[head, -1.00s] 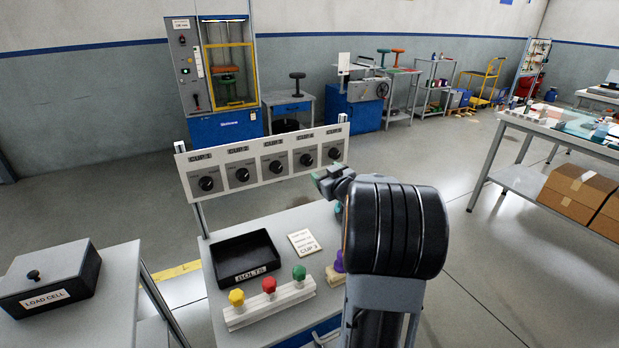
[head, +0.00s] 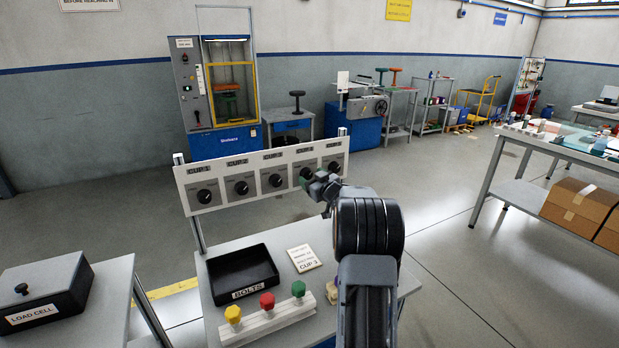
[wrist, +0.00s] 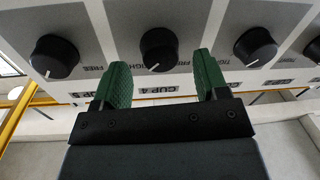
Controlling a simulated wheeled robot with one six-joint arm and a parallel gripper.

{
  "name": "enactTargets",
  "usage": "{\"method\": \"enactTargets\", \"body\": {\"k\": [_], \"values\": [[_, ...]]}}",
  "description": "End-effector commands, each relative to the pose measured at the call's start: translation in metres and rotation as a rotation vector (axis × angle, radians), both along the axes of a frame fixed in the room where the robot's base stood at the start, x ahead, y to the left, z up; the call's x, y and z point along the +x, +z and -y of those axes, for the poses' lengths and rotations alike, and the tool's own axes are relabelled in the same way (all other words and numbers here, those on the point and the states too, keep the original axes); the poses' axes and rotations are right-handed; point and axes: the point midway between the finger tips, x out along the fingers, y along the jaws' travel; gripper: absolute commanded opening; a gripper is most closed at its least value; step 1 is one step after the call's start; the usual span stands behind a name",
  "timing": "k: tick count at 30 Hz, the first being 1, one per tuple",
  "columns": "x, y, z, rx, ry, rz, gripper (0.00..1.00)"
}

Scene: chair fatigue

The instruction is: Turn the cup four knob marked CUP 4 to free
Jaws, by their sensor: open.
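The cup four knob (wrist: 158,48) is a round black knob on a grey plate, with the CUP 4 label (wrist: 146,88) below it in the wrist view. A small pale mark shows on its lower edge; its exact setting is hard to read. My gripper (wrist: 162,72) is open and empty, its two green fingers spread to either side of this knob, with no clear contact. In the head view my gripper (head: 318,184) is at the right part of the white knob panel (head: 222,192), in front of the fourth knob from the left and partly hiding it.
Neighbouring knobs stand close on both sides, one at left (wrist: 54,57) and one at right (wrist: 255,47) in the wrist view. Below the panel, the bench holds a black BOLTS tray (head: 225,293), a CUP 3 card (head: 304,258) and a rail of coloured knobs (head: 270,321).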

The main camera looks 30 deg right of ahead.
Motion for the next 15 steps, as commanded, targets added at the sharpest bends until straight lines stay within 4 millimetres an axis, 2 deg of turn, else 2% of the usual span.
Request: {"method": "enactTargets", "body": {"k": [6, 15], "values": [[0.016, 0.000, 0.000, 0.001, 0.000, 0.001, 0.67], [0.018, 0.000, 0.001, 0.001, 0.000, 0.000, 0.67]]}}
